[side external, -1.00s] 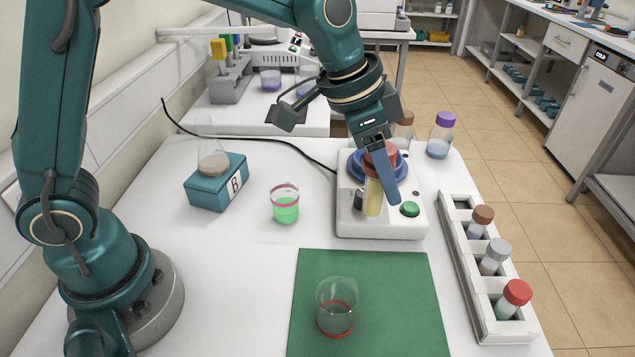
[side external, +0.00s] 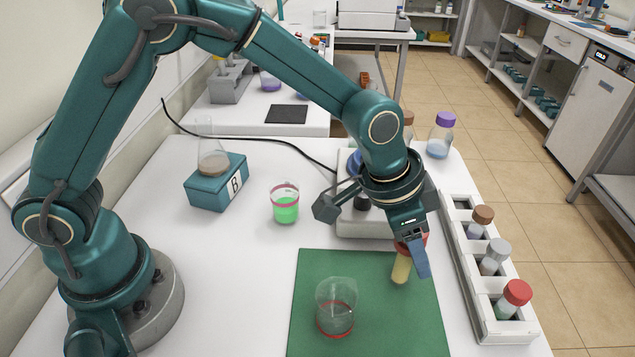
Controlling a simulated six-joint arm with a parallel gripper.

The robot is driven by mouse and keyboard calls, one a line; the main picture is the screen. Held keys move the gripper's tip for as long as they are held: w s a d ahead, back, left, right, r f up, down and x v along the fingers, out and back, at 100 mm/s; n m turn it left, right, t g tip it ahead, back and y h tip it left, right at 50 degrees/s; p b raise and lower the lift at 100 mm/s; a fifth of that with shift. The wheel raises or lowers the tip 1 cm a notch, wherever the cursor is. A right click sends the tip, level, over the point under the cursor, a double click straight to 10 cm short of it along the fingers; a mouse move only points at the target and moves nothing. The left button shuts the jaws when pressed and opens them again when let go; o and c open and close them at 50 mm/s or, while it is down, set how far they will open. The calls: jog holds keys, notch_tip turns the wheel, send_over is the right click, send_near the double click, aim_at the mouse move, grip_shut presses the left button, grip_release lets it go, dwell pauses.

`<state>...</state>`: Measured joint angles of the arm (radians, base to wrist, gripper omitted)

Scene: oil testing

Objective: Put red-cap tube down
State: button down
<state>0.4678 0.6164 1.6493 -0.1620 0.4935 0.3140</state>
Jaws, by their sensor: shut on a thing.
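My gripper (side external: 412,255) is shut on a tube (side external: 401,268) with yellowish contents and a red cap (side external: 425,239). The cap is mostly hidden by the gripper. The tube hangs nearly upright over the far right part of the green mat (side external: 390,325); I cannot tell whether its bottom touches the mat. A white rack (side external: 462,261) stands to the right. It holds a brown-capped tube (side external: 481,220), a grey-capped tube (side external: 495,256) and another red-capped tube (side external: 513,299) with green contents. The rack's far slot (side external: 461,204) looks empty.
An empty glass beaker (side external: 336,305) stands on the mat, left of the held tube. The white mixer (side external: 365,222) is behind my gripper, partly hidden. A beaker of green liquid (side external: 286,204) and a teal box (side external: 215,184) with a flask stand left. A purple-capped bottle (side external: 441,138) stands behind.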

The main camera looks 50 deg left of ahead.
jog(key=shift+f, duration=0.1)
jog(key=shift+c, duration=1.5)
grip_release()
jog(key=shift+r, duration=0.2)
jog(key=v, duration=1.1)
jog(key=s+a+n+t+y, duration=0.2)
jog(key=s+a+n, duration=0.5)
jog(key=s+a, duration=0.6)
jog(key=shift+s+a+r+y, duration=0.3)
jog(key=shift+s+a+y, duration=0.1)
jog(key=shift+a, duration=1.3)
